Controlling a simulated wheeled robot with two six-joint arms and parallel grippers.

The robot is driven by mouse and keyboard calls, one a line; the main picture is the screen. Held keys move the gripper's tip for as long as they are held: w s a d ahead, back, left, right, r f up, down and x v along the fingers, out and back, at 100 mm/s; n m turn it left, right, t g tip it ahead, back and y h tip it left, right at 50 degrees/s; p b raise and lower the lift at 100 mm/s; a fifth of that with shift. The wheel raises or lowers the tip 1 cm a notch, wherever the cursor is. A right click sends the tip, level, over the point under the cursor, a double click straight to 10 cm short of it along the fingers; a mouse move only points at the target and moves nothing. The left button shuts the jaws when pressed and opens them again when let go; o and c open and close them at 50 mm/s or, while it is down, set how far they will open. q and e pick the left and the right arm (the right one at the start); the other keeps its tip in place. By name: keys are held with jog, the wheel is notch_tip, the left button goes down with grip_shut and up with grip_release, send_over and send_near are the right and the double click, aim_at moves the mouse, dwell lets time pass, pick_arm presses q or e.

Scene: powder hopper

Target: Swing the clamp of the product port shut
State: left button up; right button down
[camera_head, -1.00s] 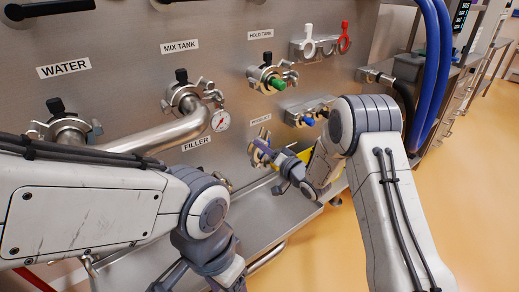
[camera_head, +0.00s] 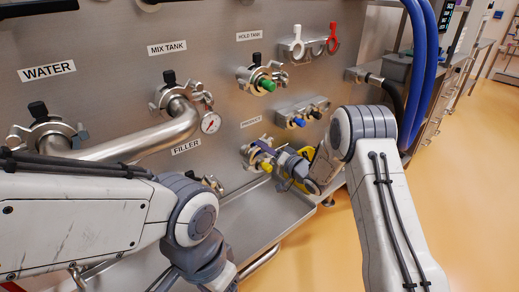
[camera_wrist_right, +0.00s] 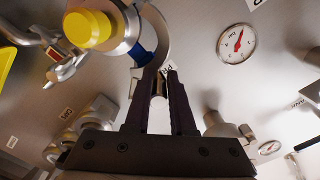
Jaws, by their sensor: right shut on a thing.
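The product port (camera_head: 248,157), under its label, has a yellow cap (camera_head: 266,167) in the middle; in the right wrist view the yellow cap (camera_wrist_right: 88,30) is at upper left. The clamp (camera_wrist_right: 158,35) is a curved metal piece beside the cap, standing apart from it on the right in that view. My right gripper (camera_wrist_right: 160,85) is shut on a part of the clamp, with a pale metal piece showing between its fingers. In the head view this gripper (camera_head: 270,151) reaches the port from the right.
The hold tank port (camera_head: 256,79) is above.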

aim_at(269, 157)
jog(key=shift+w+d+r+t, duration=0.2)
jog(key=shift+d+r+t, duration=0.05)
jog(key=shift+r, duration=0.2)
jog(key=shift+w+d+r+t, duration=0.2)
jog(key=shift+d+r+t, duration=0.05)
jog(key=shift+r, duration=0.2)
jog(key=shift+w+d+f+b, duration=0.4)
jog(key=shift+d+f+b, duration=0.05)
jog(key=shift+d+f, duration=0.15)
jog(key=shift+w+d+f+b, duration=0.4)
jog(key=shift+d+f, duration=0.1)
jog(key=shift+f, duration=0.1)
jog(key=f, duration=0.1)
jog(key=f+b, duration=0.1)
jog(key=d+f+b, duration=0.1)
jog(key=shift+w, duration=0.3)
jog(key=c, duration=0.7)
grip_release()
jog(key=shift+a, duration=0.1)
jog(key=shift+s, duration=0.1)
